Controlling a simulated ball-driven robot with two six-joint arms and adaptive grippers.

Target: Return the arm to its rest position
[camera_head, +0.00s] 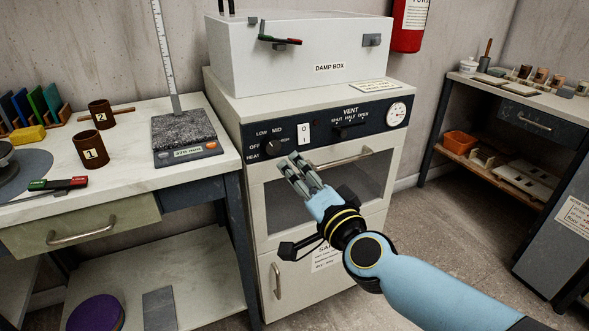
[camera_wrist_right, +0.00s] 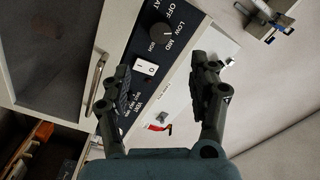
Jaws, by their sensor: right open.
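My right arm comes in from the lower right in the head view. My right gripper (camera_head: 300,170) is in front of the white kiln (camera_head: 255,200), near its heat knob (camera_head: 271,148) and window. In the right wrist view its two dark fingers (camera_wrist_right: 162,95) stand apart with nothing between them. Behind them that view shows the kiln's panel, with the knob (camera_wrist_right: 162,35) and the white rocker switch (camera_wrist_right: 145,69). The gripper seems to be a little off the kiln front; I cannot tell the exact gap. My left gripper is in no view.
The kiln's door handle (camera_head: 343,159) is close right of the gripper. A damp box (camera_head: 300,55) stands on the kiln. A worktop (camera_head: 120,180) with two brown cups and a scale (camera_head: 184,137) is at left. A shelf bench (camera_head: 520,110) is at right; open floor (camera_head: 440,215) lies between.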

